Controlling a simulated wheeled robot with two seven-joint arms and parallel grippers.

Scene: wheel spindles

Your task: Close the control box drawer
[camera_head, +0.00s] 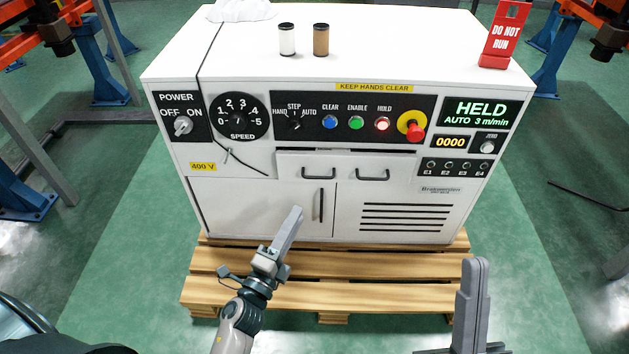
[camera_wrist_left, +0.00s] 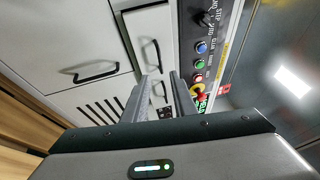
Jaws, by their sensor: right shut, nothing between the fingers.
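The white control box (camera_head: 470,208) stands on a wooden pallet. Its drawer (camera_head: 347,164), a wide front with two dark handles, shows a dark gap along its top edge and sits slightly proud of the box. The left wrist view shows the drawer front (camera_wrist_left: 138,22) turned on its side, with a handle near the fingertips. My left gripper (camera_head: 296,214) is in front of the lower cabinet door, below the drawer; its fingers (camera_wrist_left: 160,76) are apart with nothing between them. I cannot tell whether it touches anything. My right gripper (camera_head: 477,265) is shut and empty, low at the right.
The lower door has an upright handle (camera_head: 321,205); vent slots (camera_head: 405,217) lie to its right. Above the drawer are a control panel and a red stop button (camera_head: 415,133). Two small canisters (camera_head: 320,40) and a red sign (camera_head: 503,38) stand on top. The pallet (camera_head: 330,295) juts out in front.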

